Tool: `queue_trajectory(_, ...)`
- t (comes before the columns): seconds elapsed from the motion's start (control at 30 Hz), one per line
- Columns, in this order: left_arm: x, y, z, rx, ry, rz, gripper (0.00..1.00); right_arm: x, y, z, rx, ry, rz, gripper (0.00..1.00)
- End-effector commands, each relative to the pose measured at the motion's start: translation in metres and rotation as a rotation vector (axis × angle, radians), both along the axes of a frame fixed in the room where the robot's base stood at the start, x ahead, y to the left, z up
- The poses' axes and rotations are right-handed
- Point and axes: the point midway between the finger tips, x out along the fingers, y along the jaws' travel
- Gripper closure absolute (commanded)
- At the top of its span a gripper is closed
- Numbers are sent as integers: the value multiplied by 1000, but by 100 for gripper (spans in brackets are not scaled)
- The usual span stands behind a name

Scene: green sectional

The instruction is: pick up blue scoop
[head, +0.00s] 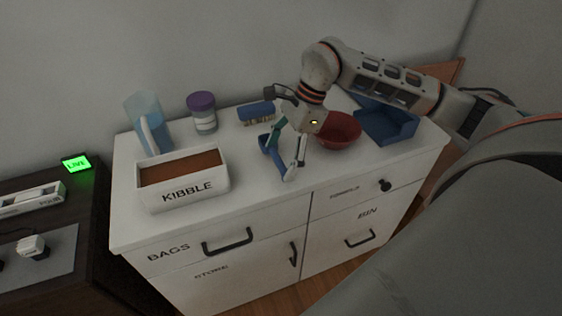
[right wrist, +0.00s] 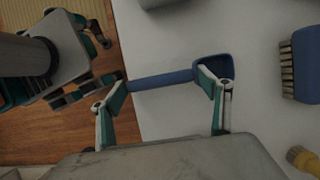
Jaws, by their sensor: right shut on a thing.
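The blue scoop (head: 266,143) is at the middle of the white cabinet top, behind and right of the kibble bin. My right gripper (head: 282,158) reaches down over it and partly hides it. In the right wrist view, the blue scoop (right wrist: 160,81) spans between the two fingers of my right gripper (right wrist: 163,84), its handle end at the left finger and its bowl at the right finger. The gripper is shut on the scoop. I cannot tell whether the scoop touches the top. My left gripper (right wrist: 85,60) seems to show at the upper left of the wrist view, its jaws unclear.
A white KIBBLE bin (head: 184,194), blue pitcher (head: 146,122), purple-lidded jar (head: 203,113) and blue brush (head: 255,111) stand left and behind. A red bowl (head: 340,130) and blue tray (head: 386,122) are close on the right. The cabinet top (head: 250,197) is clear in front.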

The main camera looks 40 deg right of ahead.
Motion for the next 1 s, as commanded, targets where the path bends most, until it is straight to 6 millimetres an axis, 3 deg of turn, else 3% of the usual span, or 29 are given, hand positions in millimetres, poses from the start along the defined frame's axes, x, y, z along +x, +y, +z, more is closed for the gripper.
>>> queue_trajectory(0.3,-7,-2,5,-10,12,0,71,2,-1,91,0,-11,-1,40)
queue_trajectory(0.5,-7,-4,9,-16,12,1,71,1,0,139,0,-8,0,40)
queue_trajectory(0.7,-9,-4,8,-18,19,2,71,1,0,166,0,-4,-1,40)
queue_trajectory(1.0,-8,-5,10,-21,15,2,71,0,0,175,0,-2,-1,40)
